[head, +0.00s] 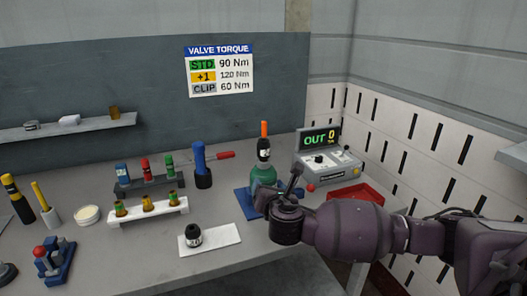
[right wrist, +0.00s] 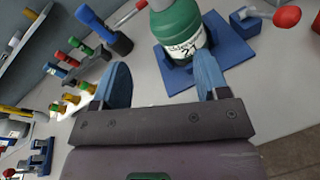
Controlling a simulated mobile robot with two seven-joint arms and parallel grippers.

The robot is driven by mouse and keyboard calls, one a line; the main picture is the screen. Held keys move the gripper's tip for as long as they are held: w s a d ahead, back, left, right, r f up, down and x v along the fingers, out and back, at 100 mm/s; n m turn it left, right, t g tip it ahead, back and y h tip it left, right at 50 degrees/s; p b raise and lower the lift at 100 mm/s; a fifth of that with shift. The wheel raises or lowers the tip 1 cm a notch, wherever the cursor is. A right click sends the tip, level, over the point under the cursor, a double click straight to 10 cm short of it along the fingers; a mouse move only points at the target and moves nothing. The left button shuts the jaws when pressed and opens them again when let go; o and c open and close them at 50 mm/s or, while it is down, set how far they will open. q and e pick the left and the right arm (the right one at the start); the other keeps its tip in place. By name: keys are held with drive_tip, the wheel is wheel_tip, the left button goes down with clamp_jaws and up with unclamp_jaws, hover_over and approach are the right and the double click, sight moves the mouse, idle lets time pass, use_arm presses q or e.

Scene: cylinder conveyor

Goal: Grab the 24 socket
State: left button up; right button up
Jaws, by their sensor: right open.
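I cannot read a number 24 on anything. Small blue (head: 123,173), red (head: 146,168) and green (head: 169,165) pieces stand in a dark rack (head: 150,184) at the middle left; they may be sockets. A black piece with a pale label (head: 193,236) stands on a white mat (head: 222,237) at the front. My right gripper (head: 288,187) is in front of a green cylinder (head: 263,176). My left gripper is out of view.
The cylinder stands on a blue base (head: 244,199). A white rack (head: 148,211) holds several amber pieces. A control box (head: 327,163) and red tray (head: 354,194) are at right. The front left tabletop is partly clear.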

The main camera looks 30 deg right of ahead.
sight(265, 146)
drive_tip(key=w+d+r+n, duration=0.1)
drive_tip(key=w+r, duration=0.1)
drive_tip(key=w+d+r+n+t, duration=0.1)
drive_tip(key=w+d+r, duration=0.1)
drive_tip(key=w, duration=0.1)
drive_tip(key=w+d+r+n, duration=0.1)
drive_tip(key=w+d, duration=0.1)
drive_tip(key=w, duration=0.1)
drive_tip(key=shift+w+r+n+t+h, duration=0.2)
drive_tip(key=shift+r+n+t+h, duration=0.2)
drive_tip(key=shift+r+b+x, duration=0.15)
drive_tip(key=shift+b+x, duration=0.05)
drive_tip(key=shift+x, duration=1.15)
drive_tip(key=shift+r+b+x, duration=0.15)
drive_tip(key=shift+r+x, duration=0.05)
drive_tip(key=shift+x, duration=1.2)
drive_tip(key=c, duration=1.1)
